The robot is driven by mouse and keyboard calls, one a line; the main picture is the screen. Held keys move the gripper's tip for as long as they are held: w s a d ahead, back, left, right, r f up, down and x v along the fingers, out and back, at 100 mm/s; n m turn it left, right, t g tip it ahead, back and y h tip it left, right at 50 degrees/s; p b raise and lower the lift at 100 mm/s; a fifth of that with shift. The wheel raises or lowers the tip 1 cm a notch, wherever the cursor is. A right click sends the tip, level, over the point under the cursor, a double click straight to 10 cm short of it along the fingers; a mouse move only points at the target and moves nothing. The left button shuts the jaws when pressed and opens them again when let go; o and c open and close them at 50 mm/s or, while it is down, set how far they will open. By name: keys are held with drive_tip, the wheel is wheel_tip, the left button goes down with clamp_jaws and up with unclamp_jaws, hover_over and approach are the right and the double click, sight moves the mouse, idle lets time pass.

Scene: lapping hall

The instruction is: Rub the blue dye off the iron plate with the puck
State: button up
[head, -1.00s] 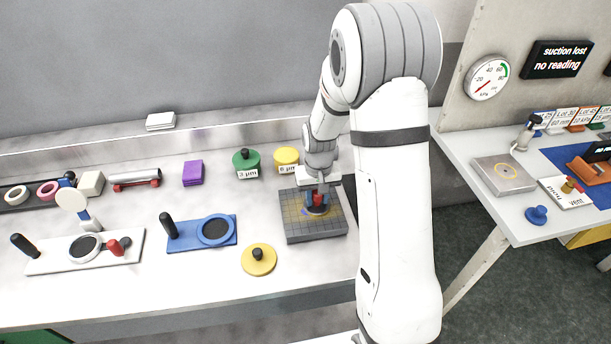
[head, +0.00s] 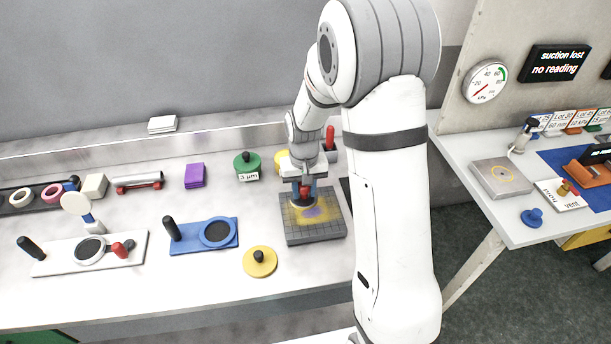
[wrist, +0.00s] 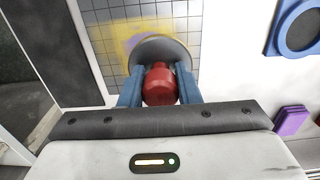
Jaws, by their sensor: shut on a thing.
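The iron plate (head: 325,229) is a dark grey square block with a grid of fine lines on the bench. A yellow smear with a blue-violet patch (head: 314,212) lies on its top. The plate also shows in the wrist view (wrist: 97,42), with yellow and some violet beside the puck. My gripper (head: 305,192) is over the far left part of the plate. It is shut on the red knob of the puck (wrist: 160,48), a round grey disc that appears to rest on the plate. The gripper hides part of the puck in the head view.
A yellow disc with a black knob (head: 260,262) lies front left of the plate. A blue fixture (head: 190,240) stands further left. The bench front is mostly clear.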

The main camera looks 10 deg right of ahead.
drive_tip(key=shift+d+r+p, duration=0.1)
drive_tip(key=shift+r+p, duration=0.65)
drive_tip(key=shift+r, duration=0.9)
drive_tip(key=shift+d+f+b, duration=0.15)
drive_tip(key=shift+f+b, duration=0.15)
drive_tip(key=shift+b, duration=0.4)
drive_tip(key=shift+s+b, duration=0.1)
drive_tip(key=shift+b, duration=0.5)
drive_tip(key=shift+f, duration=0.1)
